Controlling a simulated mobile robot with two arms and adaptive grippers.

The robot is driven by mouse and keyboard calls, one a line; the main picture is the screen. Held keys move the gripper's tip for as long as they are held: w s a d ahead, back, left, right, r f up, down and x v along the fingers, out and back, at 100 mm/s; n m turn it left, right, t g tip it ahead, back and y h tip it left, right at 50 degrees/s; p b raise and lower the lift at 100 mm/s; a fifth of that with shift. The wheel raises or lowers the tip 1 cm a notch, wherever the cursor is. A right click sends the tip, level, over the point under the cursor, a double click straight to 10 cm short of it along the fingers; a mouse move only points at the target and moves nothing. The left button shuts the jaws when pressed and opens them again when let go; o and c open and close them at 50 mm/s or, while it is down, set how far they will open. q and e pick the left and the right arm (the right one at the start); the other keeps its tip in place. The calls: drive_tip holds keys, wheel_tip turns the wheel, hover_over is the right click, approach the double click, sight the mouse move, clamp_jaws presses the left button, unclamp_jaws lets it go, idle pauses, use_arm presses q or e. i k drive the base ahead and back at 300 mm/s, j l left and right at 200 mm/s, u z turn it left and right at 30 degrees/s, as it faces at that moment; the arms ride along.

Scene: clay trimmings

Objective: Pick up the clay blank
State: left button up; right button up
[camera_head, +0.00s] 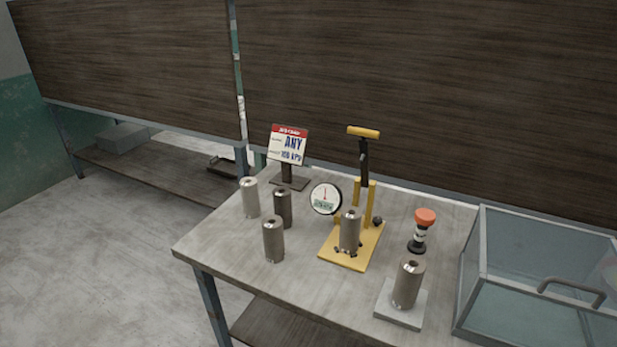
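No object in view is clearly a clay blank. Several upright grey-brown cylinders stand on the table: a paler one (250,198) at the back left, a darker one (283,208) beside it, and one (273,240) in front of them. Another cylinder (349,232) stands on the yellow base (345,259) of a hand pump. One more cylinder (407,284) stands on a pale square plate (385,309) at the front right. I cannot tell which, if any, is clay. Neither of my grippers is in view.
The table (225,246) also holds a sign (288,145), a round gauge (325,198), the pump's yellow handle (363,132), an orange-topped item (425,218) and a clear-walled case (530,296) with a handle (572,290). The front left of the tabletop is clear.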

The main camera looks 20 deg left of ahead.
sight(351, 217)
drive_tip(key=i+l+u, duration=0.15)
drive_tip(key=l, duration=0.25)
drive_tip(key=i+l+u, duration=0.15)
drive_tip(key=l, duration=0.25)
drive_tip(key=l+u, duration=0.15)
drive_tip(key=l, duration=0.25)
drive_tip(key=i+l+u, duration=0.1)
drive_tip(key=l, duration=0.3)
